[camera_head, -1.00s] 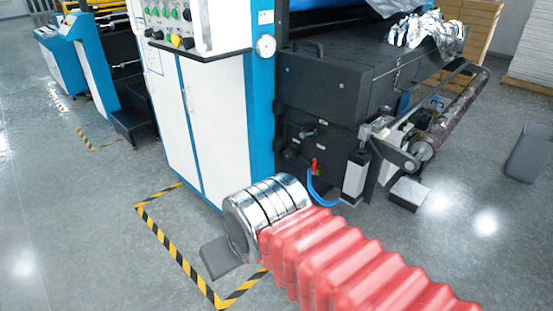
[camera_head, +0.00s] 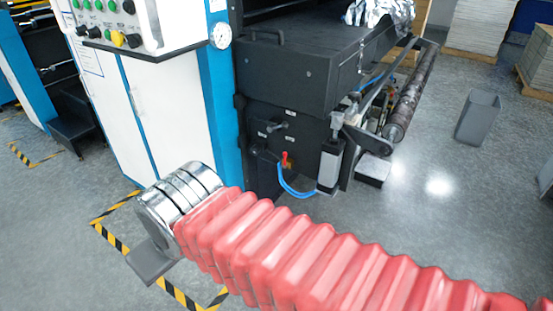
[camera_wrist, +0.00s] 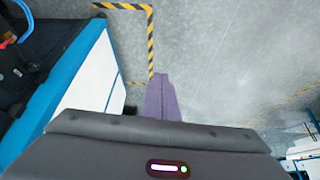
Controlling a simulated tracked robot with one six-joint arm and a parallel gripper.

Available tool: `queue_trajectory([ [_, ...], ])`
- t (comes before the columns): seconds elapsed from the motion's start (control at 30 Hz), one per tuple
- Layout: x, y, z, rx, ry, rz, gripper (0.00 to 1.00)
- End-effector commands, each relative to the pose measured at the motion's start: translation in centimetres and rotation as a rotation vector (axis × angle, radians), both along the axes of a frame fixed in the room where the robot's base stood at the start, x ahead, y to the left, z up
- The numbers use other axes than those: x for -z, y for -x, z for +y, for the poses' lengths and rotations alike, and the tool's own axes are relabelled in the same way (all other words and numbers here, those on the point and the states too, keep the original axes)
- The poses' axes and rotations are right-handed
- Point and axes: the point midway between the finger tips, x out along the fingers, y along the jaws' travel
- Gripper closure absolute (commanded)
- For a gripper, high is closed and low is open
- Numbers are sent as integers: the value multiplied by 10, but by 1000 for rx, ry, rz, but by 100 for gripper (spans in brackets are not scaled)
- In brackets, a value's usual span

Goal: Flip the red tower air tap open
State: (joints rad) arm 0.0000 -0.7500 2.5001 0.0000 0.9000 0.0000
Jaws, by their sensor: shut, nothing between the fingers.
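The red air tap (camera_head: 285,157) is a small lever low on the black machine's side panel, above a curved blue hose (camera_head: 294,191). It looks roughly upright; its exact angle is too small to tell. My gripper (camera_head: 152,262) is a grey shape beyond the chrome end of my red ribbed arm, low and left of the tap and well apart from it. In the wrist view my gripper (camera_wrist: 160,80) has its fingers together, empty, over the floor.
A white and blue cabinet (camera_head: 165,110) stands left of the tap, with a gauge (camera_head: 221,36). A grey cylinder (camera_head: 329,165) and a roller (camera_head: 412,90) are to the right. Striped floor tape (camera_head: 112,240) runs by the cabinet. The floor at right is open around a grey bin (camera_head: 478,117).

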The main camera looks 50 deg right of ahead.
Motion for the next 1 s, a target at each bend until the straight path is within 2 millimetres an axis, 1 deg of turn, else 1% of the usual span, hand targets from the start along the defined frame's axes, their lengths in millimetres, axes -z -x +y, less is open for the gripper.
queue_trajectory([
  [0.23, -1, -3, -2, 0, 4, -4, 100],
  [0.37, -1, -17, -9, -3, 23, -23, 100],
  [0.47, -1, -38, -18, -7, 55, -52, 100],
  [0.57, -1, -65, -35, -17, 99, -92, 100],
  [0.6, -1, -77, -43, -24, 121, -109, 100],
  [0.8, 3, -132, -87, -55, 231, -191, 100],
  [0.97, 9, -170, -124, -84, 326, -248, 100],
  [1.0, 11, -179, -134, -91, 349, -261, 100],
])
